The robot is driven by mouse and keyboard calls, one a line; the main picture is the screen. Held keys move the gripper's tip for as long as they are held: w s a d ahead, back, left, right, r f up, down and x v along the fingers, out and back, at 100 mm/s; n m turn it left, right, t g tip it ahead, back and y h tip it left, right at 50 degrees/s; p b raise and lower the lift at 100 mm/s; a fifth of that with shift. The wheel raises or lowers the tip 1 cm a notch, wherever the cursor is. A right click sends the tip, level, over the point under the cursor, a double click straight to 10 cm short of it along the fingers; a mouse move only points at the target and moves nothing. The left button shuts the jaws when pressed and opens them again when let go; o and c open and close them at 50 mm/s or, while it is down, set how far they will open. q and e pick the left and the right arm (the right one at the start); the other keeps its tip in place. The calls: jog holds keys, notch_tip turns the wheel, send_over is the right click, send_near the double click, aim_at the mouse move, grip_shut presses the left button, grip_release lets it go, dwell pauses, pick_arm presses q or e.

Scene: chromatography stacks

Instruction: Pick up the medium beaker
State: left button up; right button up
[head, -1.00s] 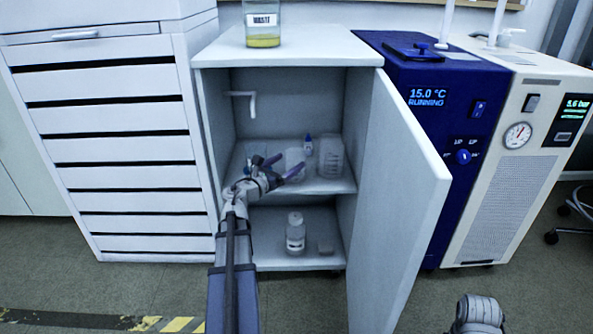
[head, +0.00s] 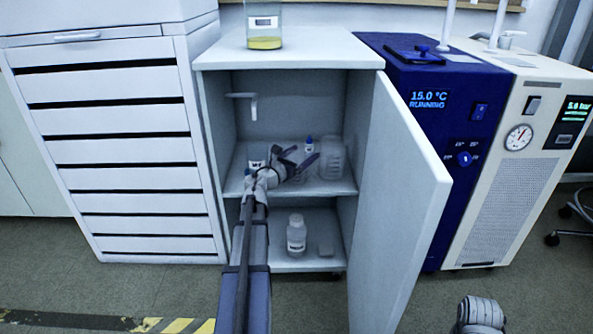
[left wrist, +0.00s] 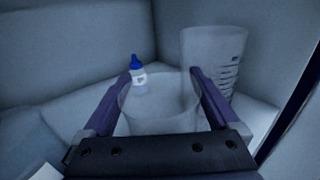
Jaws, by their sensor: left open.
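The medium beaker (left wrist: 160,112), clear and empty-looking, stands on the cabinet's middle shelf and shows in the left wrist view between my fingers. In the head view it is mostly hidden behind my left gripper (head: 297,162). My left gripper, with purple fingers, is open; in the left wrist view (left wrist: 160,76) one finger is on each side of the beaker. I cannot tell whether the fingers touch it.
A taller graduated beaker (left wrist: 214,62) stands close on the right. A small blue-capped bottle (left wrist: 138,77) stands behind. The cabinet door (head: 402,200) is open at the right. A waste bottle (head: 263,28) stands on top.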

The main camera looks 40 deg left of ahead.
pick_arm(q)
jog(key=c, duration=1.1)
notch_tip(320, 180, up, 10)
jog(key=p, duration=1)
